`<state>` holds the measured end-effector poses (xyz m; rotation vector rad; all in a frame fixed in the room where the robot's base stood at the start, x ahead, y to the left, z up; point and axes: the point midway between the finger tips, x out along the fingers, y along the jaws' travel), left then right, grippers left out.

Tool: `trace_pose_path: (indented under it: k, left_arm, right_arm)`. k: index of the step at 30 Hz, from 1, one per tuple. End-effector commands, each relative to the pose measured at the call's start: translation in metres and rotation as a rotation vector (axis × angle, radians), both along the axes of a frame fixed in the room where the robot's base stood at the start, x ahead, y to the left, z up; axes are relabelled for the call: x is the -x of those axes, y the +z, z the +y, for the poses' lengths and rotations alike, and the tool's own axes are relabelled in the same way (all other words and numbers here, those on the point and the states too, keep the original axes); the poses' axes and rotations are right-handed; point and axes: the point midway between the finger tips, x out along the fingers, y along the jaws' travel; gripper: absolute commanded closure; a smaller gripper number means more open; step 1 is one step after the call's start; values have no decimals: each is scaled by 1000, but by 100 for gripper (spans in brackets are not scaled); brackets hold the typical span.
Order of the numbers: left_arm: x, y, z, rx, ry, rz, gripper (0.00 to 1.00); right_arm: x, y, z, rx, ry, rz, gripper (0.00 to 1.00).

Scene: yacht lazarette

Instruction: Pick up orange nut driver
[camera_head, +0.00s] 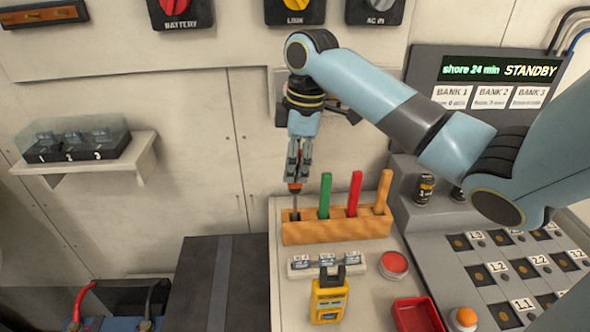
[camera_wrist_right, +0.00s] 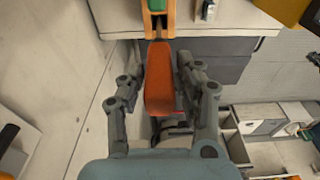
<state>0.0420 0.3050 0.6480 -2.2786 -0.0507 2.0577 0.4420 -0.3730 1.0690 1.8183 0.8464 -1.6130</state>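The orange nut driver shows its orange handle (camera_wrist_right: 161,85) between the fingers of my right gripper (camera_wrist_right: 162,80) in the wrist view. In the head view my right gripper (camera_head: 298,165) points down above the left end of the wooden rack (camera_head: 340,230). The bottom of the orange handle (camera_head: 295,187) shows below the fingertips, with its grey shaft reaching down to the rack's left slot. The handle sits higher than the others, and the fingers are closed around it. The shaft's lower end is hard to make out. My left gripper is not in view.
Green (camera_head: 325,193), red (camera_head: 355,193) and amber (camera_head: 383,190) handles stand in the rack to the right. A control panel (camera_head: 500,270) fills the right side.

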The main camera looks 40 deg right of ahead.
Motion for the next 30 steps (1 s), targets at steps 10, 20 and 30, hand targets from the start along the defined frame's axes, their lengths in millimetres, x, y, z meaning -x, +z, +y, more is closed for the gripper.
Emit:
trace_pose_path:
  k: [10,20,30]
  left_arm:
    - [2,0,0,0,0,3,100]
    - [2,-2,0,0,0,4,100]
    - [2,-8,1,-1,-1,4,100]
  right_arm:
    - [0,1,0,0,0,-1,100]
    - [-2,13,-1,1,0,-6,100]
    - [-1,82,0,1,0,-4,100]
